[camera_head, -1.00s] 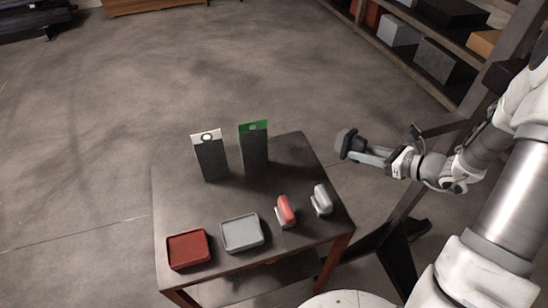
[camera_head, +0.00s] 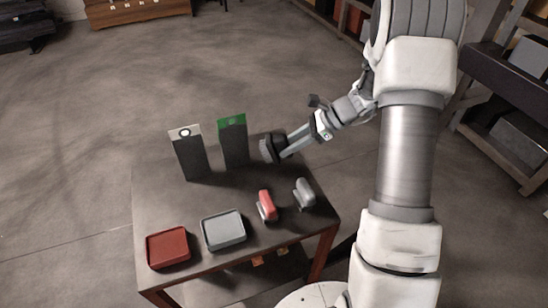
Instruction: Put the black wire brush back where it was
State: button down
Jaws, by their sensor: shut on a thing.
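My gripper (camera_head: 283,147) is shut on the black wire brush (camera_head: 268,149), a dark blocky thing at the fingertips. It is at the right back of the dark table (camera_head: 185,212), right of the green-topped panel (camera_head: 233,146). I cannot tell whether the brush touches the table or is held above it. A red-topped brush-like thing (camera_head: 266,203) and a grey one (camera_head: 304,193) stand on the table's right front part, nearer than my gripper.
A dark panel with a white top and ring mark (camera_head: 192,158) stands left of the green-topped one. A red tray (camera_head: 168,247) and a grey tray (camera_head: 223,231) lie along the front. The table's middle is clear. Shelving (camera_head: 505,95) stands at the right.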

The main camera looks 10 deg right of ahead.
jog(key=w+d+f+n+t+h+b, duration=0.1)
jog(key=w+d+f+n+h+b, duration=0.1)
jog(key=w+d+n+h+b, duration=0.65)
jog(key=w+d+f+n+t+b, duration=0.15)
jog(key=w+n+b, duration=0.35)
jog(key=n, duration=0.9)
jog(key=w+a+f, duration=0.1)
jog(key=a+f, duration=0.2)
jog(key=w+a+f+b, duration=0.1)
jog(key=w+a+f, duration=0.1)
jog(key=a+f, duration=0.1)
jog(key=w+a+f, duration=0.1)
jog(key=a+f, duration=0.3)
jog(key=shift+w+f, duration=0.15)
jog(key=shift+w, duration=0.25)
jog(key=c, duration=0.6)
grip_release()
jog(key=shift+o, duration=0.2)
